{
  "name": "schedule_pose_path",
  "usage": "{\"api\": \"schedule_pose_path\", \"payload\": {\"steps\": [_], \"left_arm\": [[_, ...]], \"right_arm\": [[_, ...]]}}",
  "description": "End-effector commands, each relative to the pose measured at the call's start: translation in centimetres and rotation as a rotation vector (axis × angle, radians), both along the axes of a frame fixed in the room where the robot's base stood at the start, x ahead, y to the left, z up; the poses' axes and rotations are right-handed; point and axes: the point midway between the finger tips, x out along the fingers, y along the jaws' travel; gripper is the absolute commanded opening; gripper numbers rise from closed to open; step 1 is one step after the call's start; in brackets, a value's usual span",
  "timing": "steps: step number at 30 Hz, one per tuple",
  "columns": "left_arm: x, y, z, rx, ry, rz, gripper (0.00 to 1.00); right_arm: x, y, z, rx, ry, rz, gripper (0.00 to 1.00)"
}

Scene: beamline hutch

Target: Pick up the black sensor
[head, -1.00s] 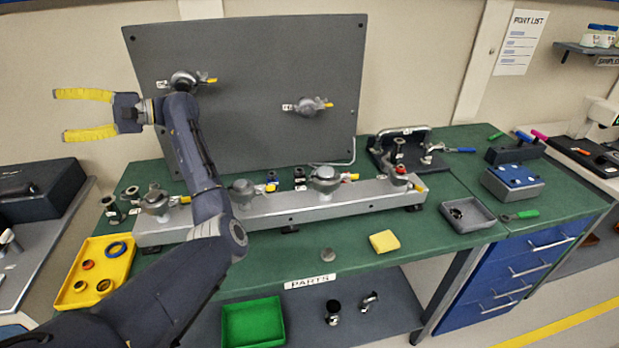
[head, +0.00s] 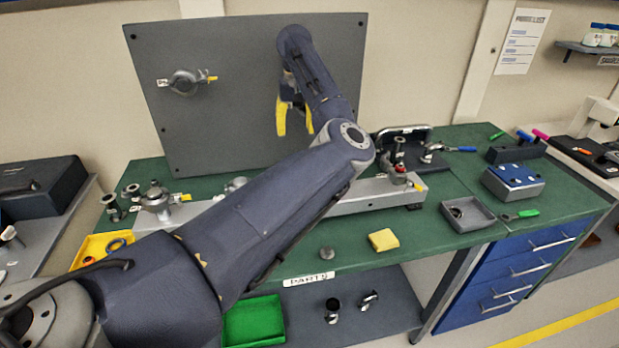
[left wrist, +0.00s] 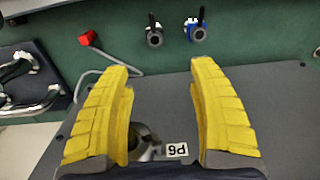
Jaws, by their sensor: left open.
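The black sensor (left wrist: 154,36) appears to be the small dark upright part with a round grey end on the green bench, near the top of the left wrist view. A similar blue part (left wrist: 194,30) stands just right of it. In the head view my left arm hides both. My left gripper (head: 295,115) hangs in front of the grey panel with yellow fingers pointing down. In the left wrist view the gripper (left wrist: 160,68) is open and empty, its fingers apart and short of the black sensor. My right gripper is not in view.
The grey upright panel (head: 225,120) stands close behind the gripper, with a P6 label (left wrist: 176,150) on it. A bent cable or rod with a red end (left wrist: 87,38) lies left of the sensor. The long grey rail (head: 380,192) crosses the bench.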

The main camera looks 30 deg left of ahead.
Motion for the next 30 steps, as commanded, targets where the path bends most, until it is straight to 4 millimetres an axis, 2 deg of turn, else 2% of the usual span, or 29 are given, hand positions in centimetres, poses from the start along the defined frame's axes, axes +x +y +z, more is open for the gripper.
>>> {"api": "schedule_pose_path", "payload": {"steps": [5, 15, 21, 30], "left_arm": [[0.2, -0.5, -1.2, -0.026, -0.016, 0.021, 0.6], [0.2, -0.4, -7.3, -0.023, -0.013, 0.019, 0.6], [0.2, -0.4, -9.9, -0.022, -0.013, 0.018, 0.6], [0.2, -0.4, -11.4, -0.023, -0.015, 0.018, 0.6]], "right_arm": [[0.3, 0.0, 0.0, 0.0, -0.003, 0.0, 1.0], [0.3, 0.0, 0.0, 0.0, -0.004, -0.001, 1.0], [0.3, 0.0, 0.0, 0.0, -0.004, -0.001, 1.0], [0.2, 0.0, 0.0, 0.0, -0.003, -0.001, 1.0]]}}
